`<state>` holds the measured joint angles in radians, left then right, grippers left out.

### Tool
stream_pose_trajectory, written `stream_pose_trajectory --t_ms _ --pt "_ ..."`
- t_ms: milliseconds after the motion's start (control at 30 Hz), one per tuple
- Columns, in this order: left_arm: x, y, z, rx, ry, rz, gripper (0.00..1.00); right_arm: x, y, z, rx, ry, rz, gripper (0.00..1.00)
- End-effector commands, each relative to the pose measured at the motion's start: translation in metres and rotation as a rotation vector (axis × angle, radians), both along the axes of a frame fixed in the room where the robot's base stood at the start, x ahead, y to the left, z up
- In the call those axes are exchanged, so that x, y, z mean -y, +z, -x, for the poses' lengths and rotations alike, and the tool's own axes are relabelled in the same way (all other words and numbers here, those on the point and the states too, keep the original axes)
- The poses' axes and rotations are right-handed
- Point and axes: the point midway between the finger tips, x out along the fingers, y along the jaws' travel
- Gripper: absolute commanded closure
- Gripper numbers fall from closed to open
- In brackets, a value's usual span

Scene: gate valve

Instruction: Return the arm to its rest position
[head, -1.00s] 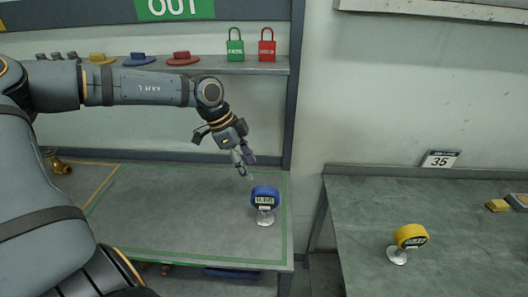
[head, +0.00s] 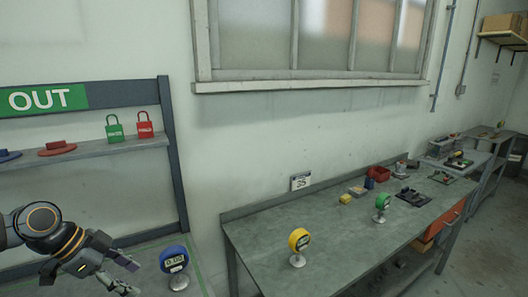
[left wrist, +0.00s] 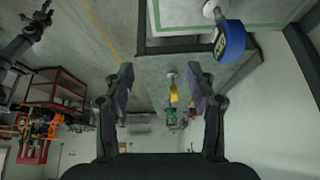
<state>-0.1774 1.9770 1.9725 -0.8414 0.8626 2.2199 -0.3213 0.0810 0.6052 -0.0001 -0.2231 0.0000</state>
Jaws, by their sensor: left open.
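A shelf (head: 90,149) holds a green padlock (head: 114,127) and a red padlock (head: 145,124).

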Motion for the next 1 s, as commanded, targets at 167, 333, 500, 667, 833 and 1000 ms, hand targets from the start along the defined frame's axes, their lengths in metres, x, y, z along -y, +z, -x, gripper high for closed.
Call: stream_pose_trajectory --t_ms 167,333,500,667,833,1000 --pt "0.033 -0.007 -0.014 0.149 -0.031 0.168 0.43 0.000 0.004 -0.037 0.058 0.002 0.000 0.53" --pt "0.062 -0.004 -0.033 0.358 -0.008 0.344 0.43 0.000 0.004 -0.045 0.069 0.002 0.000 0.53" --pt "0.074 0.006 -0.055 0.625 0.141 0.494 0.43 0.000 0.003 -0.032 0.047 0.002 0.000 0.53" --pt "0.043 -0.006 -0.070 0.866 0.527 0.496 0.43 0.000 0.001 -0.013 0.019 0.000 0.000 0.53" --pt "-0.008 -0.087 -0.031 0.761 1.006 0.214 0.43 -0.001 0.002 -0.018 0.026 0.001 -0.001 0.53" --pt "-0.004 -0.163 0.038 0.421 1.160 -0.025 0.43 -0.003 0.003 -0.030 0.045 0.001 -0.003 0.53"
